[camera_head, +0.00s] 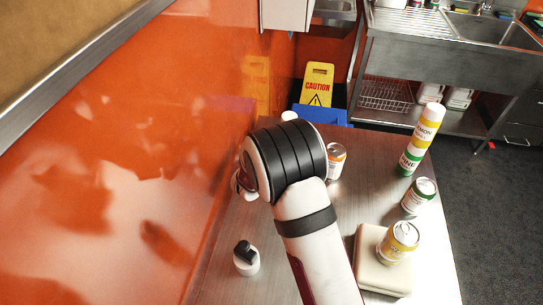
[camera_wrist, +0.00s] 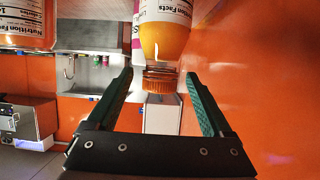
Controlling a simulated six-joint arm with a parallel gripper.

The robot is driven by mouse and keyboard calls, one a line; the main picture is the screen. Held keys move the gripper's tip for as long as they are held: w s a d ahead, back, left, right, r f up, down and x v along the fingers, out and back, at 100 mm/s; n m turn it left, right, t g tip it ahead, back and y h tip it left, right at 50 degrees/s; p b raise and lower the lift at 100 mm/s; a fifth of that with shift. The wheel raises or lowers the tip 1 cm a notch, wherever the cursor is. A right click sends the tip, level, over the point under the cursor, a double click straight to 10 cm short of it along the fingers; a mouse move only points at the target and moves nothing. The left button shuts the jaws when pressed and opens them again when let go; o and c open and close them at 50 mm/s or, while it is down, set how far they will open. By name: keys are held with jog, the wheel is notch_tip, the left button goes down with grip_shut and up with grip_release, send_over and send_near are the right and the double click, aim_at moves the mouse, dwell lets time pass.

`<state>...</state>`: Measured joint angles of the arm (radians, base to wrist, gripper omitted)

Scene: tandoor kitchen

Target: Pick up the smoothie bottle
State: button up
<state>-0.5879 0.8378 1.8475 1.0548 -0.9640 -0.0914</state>
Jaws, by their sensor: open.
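The smoothie bottle (camera_wrist: 163,40) shows in the wrist view, with orange contents, a white label and an orange cap (camera_wrist: 160,79). It appears cap-down in that picture, and its upper part runs out of the frame. My gripper (camera_wrist: 160,75) is open, with one green-padded finger on each side of the cap. Gaps show between the cap and both fingers. In the head view my arm covers the gripper, and I cannot make out the bottle there.
An orange-and-white can (camera_head: 336,162) stands beside my wrist. A yellow can (camera_head: 398,243) sits on a beige block (camera_head: 372,270). A green-and-white can (camera_head: 419,196), a tall yellow-and-white cylinder (camera_head: 425,128) and a black-capped bottle (camera_head: 246,260) share the metal table (camera_head: 215,285). An orange wall (camera_head: 120,170) borders the left.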

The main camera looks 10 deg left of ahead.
jog(key=shift+w+f, duration=0.1)
jog(key=shift+w, duration=0.15)
grip_shut()
dwell(1.3)
